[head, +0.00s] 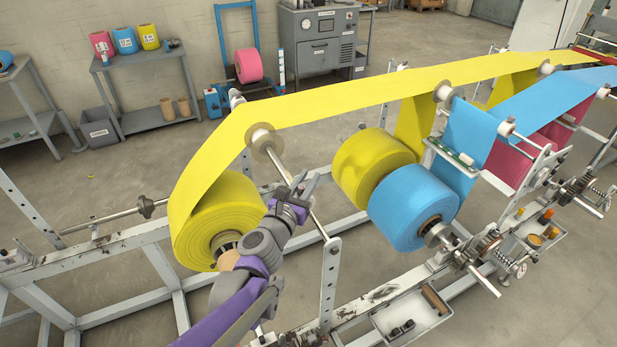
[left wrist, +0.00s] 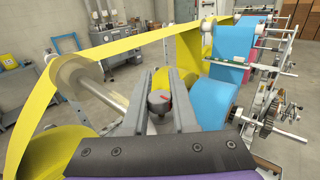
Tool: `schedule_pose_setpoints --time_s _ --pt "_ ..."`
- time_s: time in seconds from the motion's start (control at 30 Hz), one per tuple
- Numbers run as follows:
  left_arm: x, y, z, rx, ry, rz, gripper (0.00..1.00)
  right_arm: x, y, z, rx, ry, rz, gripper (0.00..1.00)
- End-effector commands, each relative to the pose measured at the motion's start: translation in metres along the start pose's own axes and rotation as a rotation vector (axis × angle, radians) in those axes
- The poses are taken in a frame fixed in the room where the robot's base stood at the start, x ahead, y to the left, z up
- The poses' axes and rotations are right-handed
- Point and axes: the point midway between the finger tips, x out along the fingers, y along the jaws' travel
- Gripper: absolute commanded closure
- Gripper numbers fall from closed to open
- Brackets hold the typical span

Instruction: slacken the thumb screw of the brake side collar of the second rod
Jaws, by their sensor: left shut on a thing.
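My left gripper (head: 304,184) reaches in over the brake-side end of the nearest yellow roll (head: 215,215). In the left wrist view its two grey fingers (left wrist: 160,96) stand on either side of a small dark round knob (left wrist: 158,104) with a red mark, which looks like the thumb screw; the fingers are shut on it. My arm hides the collar and that rod end in the head view. The rod's other end (head: 115,214) shows left of the roll, with a dark collar (head: 147,207) on it. My right gripper is not in view.
A white guide roller (head: 263,141) and its bar stand close beside my gripper. A perforated white post (head: 331,275) rises to the right. Another yellow roll (head: 362,165) and a blue roll (head: 405,212) sit farther along the frame. A tray (head: 405,325) hangs at the lower right.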

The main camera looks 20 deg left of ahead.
Motion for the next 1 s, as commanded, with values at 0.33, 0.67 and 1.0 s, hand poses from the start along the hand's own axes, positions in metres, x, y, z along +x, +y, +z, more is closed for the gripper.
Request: schedule_pose_setpoints --time_s 0.33,0.67,1.0 --pt "0.0006 -0.0008 0.0004 -0.002 -0.001 0.004 1.00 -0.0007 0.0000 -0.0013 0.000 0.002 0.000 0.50" --pt "0.0004 -0.0005 0.0002 -0.001 -0.001 0.005 0.44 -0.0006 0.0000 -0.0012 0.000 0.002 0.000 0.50" --pt "-0.0073 -0.0001 -0.0002 -0.001 0.000 0.006 0.44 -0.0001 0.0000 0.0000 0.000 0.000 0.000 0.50"
